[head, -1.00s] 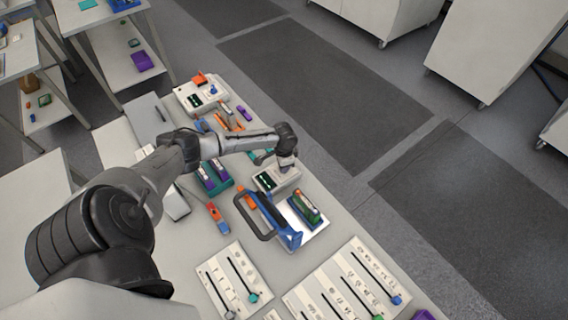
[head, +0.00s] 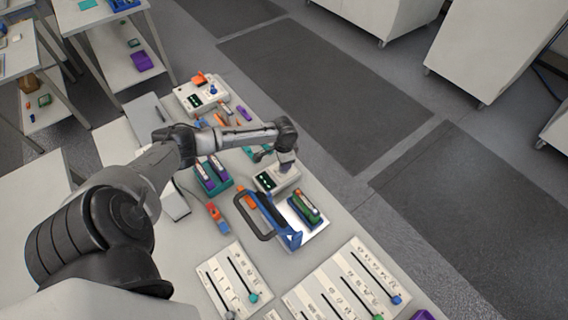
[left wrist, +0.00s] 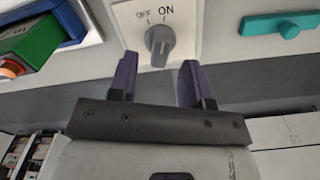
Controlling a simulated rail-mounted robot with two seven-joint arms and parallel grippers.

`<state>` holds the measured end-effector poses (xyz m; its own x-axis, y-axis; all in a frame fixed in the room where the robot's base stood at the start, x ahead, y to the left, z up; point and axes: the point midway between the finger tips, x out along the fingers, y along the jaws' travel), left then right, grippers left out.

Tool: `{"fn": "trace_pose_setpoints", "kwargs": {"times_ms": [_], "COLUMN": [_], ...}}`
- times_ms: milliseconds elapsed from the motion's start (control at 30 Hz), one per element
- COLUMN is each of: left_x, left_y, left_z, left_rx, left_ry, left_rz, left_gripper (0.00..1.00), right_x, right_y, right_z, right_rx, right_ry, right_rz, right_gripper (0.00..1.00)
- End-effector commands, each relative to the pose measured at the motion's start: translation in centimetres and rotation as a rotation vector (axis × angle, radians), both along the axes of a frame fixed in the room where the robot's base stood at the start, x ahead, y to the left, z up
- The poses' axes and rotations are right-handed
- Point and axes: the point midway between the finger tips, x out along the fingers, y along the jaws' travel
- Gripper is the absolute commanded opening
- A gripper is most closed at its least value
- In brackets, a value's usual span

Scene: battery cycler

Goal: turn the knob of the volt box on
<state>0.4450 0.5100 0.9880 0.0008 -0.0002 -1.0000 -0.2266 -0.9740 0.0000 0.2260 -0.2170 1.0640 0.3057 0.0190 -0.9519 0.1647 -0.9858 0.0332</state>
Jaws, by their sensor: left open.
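The volt box (head: 268,187) is a pale box with a dark display. It stands on the bench in the head view. In the left wrist view its grey knob (left wrist: 160,44) sits below the OFF and ON labels on a white panel (left wrist: 190,14). The exact pointing direction of the knob is hard to tell. My left gripper (left wrist: 159,80) is open, its two purple fingers spread to the left and right, just short of the knob and apart from it. In the head view my left gripper (head: 287,167) is over the box's far right part, hiding the knob. My right gripper is not in view.
Slider panels (head: 238,277) lie nearer. Another pale box (head: 190,97) with a display stands at the back. In the wrist view a teal handle (left wrist: 285,25) is at right.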

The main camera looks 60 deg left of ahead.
Motion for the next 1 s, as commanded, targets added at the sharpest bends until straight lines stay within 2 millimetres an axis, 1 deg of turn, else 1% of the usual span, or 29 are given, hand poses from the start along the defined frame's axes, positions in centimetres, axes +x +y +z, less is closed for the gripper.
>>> {"fn": "trace_pose_setpoints", "kwargs": {"times_ms": [33, 100, 300, 500, 700, 1000], "left_x": [0.0, 0.0, 0.0, 0.0, 0.0, 0.0], "left_y": [0.1, 0.1, 0.1, 0.0, 0.0, 0.0], "left_z": [1.1, 2.6, 6.4, 9.3, 10.9, 11.2], "left_rx": [0.001, 0.001, 0.003, 0.001, 0.0, 0.0], "left_ry": [-0.002, -0.002, -0.002, -0.001, 0.0, 0.001], "left_rz": [-0.002, -0.002, -0.003, -0.002, -0.001, 0.0], "left_gripper": [0.45, 0.45, 0.45, 0.45, 0.45, 0.45], "right_x": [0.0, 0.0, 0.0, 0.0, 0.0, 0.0], "right_y": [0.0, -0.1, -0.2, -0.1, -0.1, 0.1], "right_z": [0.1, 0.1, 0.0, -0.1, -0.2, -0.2], "right_rx": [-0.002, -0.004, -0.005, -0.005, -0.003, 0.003], "right_ry": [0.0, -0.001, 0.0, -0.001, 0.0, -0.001], "right_rz": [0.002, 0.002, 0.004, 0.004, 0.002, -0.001], "right_gripper": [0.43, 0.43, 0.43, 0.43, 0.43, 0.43]}}
